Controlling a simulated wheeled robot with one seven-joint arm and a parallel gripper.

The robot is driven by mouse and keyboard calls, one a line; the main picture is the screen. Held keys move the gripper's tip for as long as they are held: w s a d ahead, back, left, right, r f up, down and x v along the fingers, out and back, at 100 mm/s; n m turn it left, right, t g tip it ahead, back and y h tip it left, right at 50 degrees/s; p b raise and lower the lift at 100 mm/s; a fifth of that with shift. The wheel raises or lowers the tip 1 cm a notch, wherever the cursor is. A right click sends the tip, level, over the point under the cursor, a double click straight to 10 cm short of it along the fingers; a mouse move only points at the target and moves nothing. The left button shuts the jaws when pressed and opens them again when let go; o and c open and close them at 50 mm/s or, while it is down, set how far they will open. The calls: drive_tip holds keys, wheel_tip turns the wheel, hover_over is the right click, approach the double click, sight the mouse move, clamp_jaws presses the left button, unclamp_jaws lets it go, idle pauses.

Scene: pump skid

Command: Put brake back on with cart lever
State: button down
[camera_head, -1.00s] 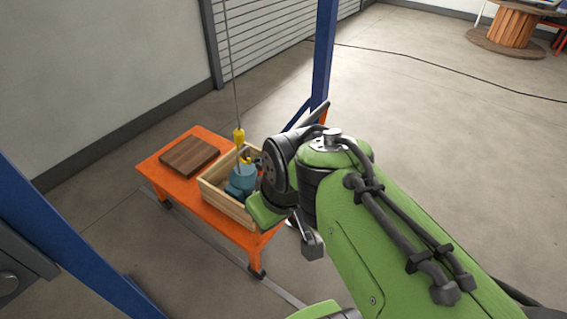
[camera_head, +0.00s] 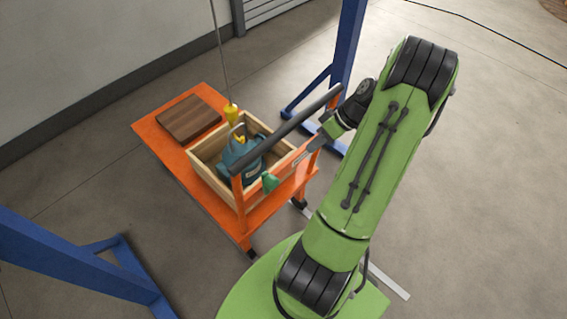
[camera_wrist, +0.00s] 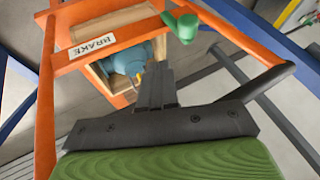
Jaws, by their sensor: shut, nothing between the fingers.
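The orange cart (camera_head: 172,160) stands left of centre in the head view, with a dark push handle (camera_head: 290,128) above its near end. The green brake lever knob (camera_head: 270,182) is at that end and also shows at the top of the wrist view (camera_wrist: 184,28). The white BRAKE label (camera_wrist: 92,46) is on the orange crossbar left of the knob. My gripper (camera_wrist: 155,75) is shut and empty, pointing at the crossbar, below and left of the knob. It looks apart from the knob. In the head view, my gripper (camera_head: 315,142) is near the handle's right end.
A wooden crate (camera_head: 203,162) on the cart holds a blue pump (camera_head: 240,150). A brown board (camera_head: 189,118) lies beside it. A yellow hoist hook (camera_head: 231,113) hangs above. Blue gantry legs (camera_head: 345,55) stand behind and at the left (camera_head: 70,255). The floor at right is clear.

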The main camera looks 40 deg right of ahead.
sight(270, 187)
drive_tip(key=a+r+b+x, duration=0.1)
drive_tip(key=a+b+x, duration=0.1)
drive_tip(key=x, duration=1)
drive_tip(key=shift+s+a+b, duration=0.25)
drive_tip(key=shift+a+b, duration=0.05)
drive_tip(key=shift+a, duration=0.15)
drive_tip(key=shift+f, duration=0.1)
